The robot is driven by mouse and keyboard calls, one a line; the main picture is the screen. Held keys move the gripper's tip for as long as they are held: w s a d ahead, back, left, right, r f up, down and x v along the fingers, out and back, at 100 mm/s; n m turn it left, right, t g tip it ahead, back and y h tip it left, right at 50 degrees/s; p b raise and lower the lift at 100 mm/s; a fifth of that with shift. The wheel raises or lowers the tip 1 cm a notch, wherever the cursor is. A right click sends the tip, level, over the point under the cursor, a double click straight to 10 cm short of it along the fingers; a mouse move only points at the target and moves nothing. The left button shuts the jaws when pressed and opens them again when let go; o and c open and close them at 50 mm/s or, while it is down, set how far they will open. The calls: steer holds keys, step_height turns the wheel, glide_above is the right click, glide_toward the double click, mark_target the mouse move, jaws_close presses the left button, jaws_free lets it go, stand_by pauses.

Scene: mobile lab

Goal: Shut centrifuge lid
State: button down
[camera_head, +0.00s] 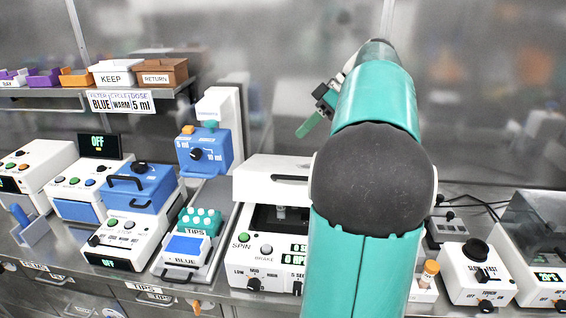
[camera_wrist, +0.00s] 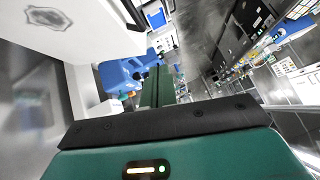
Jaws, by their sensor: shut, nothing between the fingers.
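The centrifuge (camera_head: 262,268) is the white machine with SPIN and BRAKE controls at the middle of the bench in the head view. Its white lid (camera_head: 258,183), with a dark handle bar, is raised behind the dark chamber, where a tube top shows. My arm hides the right part of the lid and machine. My gripper (camera_head: 306,127) is above and behind the lid, left of my arm, its green fingers shut and empty. In the wrist view the shut fingers (camera_wrist: 149,88) point away; a white panel (camera_wrist: 75,30) with an emblem, possibly the lid, lies close at upper left.
A blue dosing unit (camera_head: 205,150) on a white column stands left of the centrifuge, with a TIPS rack (camera_head: 200,222) before it. A white knobbed device (camera_head: 478,272) stands to the right. A shelf (camera_head: 95,98) with trays is at upper left.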

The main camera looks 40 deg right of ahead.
steer(key=s+d+n, duration=0.1)
steer(key=s+d, duration=0.1)
steer(key=d, duration=0.2)
glide_above(296, 178)
steer(key=w, duration=0.2)
step_height(296, 178, down, 6)
steer(key=shift+t, duration=0.3)
steer(key=f, duration=0.4)
steer(key=shift+s+f, duration=0.2)
steer(key=shift+f, duration=0.05)
